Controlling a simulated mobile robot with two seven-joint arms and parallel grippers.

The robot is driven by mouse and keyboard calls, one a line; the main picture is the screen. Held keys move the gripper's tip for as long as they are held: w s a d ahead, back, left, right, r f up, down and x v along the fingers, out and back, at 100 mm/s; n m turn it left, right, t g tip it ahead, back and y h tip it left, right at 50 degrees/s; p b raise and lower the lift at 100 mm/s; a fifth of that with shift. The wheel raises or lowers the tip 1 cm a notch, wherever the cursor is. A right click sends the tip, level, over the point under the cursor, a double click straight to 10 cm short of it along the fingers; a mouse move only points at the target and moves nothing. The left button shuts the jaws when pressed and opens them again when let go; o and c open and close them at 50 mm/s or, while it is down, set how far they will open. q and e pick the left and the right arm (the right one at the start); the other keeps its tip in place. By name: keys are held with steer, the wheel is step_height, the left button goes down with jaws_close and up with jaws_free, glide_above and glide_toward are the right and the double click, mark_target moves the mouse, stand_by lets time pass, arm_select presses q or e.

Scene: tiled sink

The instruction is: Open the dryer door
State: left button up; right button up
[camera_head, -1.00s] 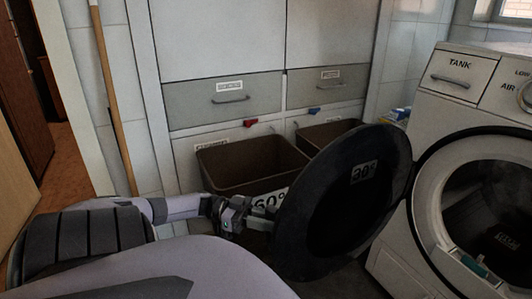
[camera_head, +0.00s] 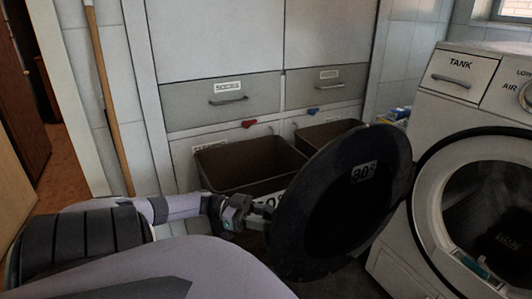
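The dryer (camera_head: 402,215) stands at the right with its round drum opening (camera_head: 497,215) uncovered. Its round dark door (camera_head: 318,215) stands swung wide open to the left, in front of the brown bins. My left gripper (camera_head: 262,212) is at the left edge of the door, close to or touching it. The fingertips are small and partly hidden by the door, so I cannot tell whether they are open or shut. My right gripper is not in view.
Two brown bins (camera_head: 240,183) stand under the white cabinet with grey drawers (camera_head: 222,102). A wooden pole (camera_head: 107,100) leans at the left. A doorway with orange floor (camera_head: 62,165) lies at the far left.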

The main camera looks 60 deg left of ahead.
arm_select(q)
steer(key=shift+s+f, duration=0.1)
steer(key=v, duration=0.7)
steer(key=shift+a, duration=0.1)
stand_by(0.5)
steer(key=shift+s, duration=0.1)
